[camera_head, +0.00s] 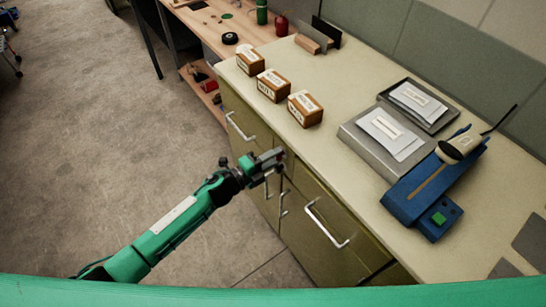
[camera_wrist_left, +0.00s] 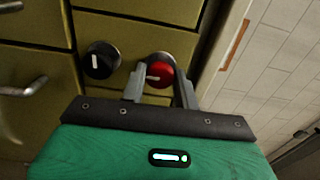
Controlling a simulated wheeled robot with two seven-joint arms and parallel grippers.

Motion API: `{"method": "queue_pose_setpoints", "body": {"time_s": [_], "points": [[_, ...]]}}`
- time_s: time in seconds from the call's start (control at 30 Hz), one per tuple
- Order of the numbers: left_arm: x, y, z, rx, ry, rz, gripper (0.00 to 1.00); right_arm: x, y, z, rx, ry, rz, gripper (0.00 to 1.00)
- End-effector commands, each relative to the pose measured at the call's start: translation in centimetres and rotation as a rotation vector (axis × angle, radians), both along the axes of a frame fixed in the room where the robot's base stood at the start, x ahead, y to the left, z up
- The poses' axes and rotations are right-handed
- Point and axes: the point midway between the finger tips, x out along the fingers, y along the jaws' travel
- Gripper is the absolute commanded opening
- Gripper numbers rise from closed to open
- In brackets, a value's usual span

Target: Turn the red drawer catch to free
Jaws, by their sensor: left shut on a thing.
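The red drawer catch (camera_wrist_left: 160,72) is a round red knob with a pale mark, set on the olive cabinet front in the left wrist view. My left gripper (camera_wrist_left: 160,88) has its two fingers on either side of the red catch and is shut on it. In the head view my left gripper (camera_head: 272,162) reaches the cabinet front and hides most of the catch. A black knob (camera_wrist_left: 102,60) with a white upright mark sits to the left of the red catch. My right gripper is not in view.
The cabinet (camera_head: 318,228) has drawers and doors with metal handles (camera_head: 326,224). Its pale top (camera_head: 340,90) holds several small boxes (camera_head: 305,108), grey trays (camera_head: 365,150) and a blue device (camera_head: 420,190). Open floor (camera_head: 100,130) lies to the left.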

Motion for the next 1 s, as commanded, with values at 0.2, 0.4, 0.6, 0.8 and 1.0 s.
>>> {"method": "queue_pose_setpoints", "body": {"time_s": [0.2, 0.4, 0.6, 0.8, 1.0], "points": [[0.1, 0.1, 0.0, -0.001, 0.001, 0.002, 0.08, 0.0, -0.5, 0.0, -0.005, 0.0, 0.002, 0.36], [0.1, 0.0, 0.0, 0.0, 0.0, 0.001, 0.52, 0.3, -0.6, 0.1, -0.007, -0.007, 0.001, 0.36], [0.0, 0.0, 0.0, 0.0, 0.0, 0.001, 0.52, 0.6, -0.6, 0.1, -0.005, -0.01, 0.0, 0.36], [-0.7, 1.1, -0.2, 0.002, 0.0, 0.002, 0.52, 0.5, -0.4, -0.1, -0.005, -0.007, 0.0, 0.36], [-3.1, 4.4, -0.4, 0.003, 0.002, 0.001, 0.52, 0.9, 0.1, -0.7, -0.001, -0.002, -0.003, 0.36]]}}
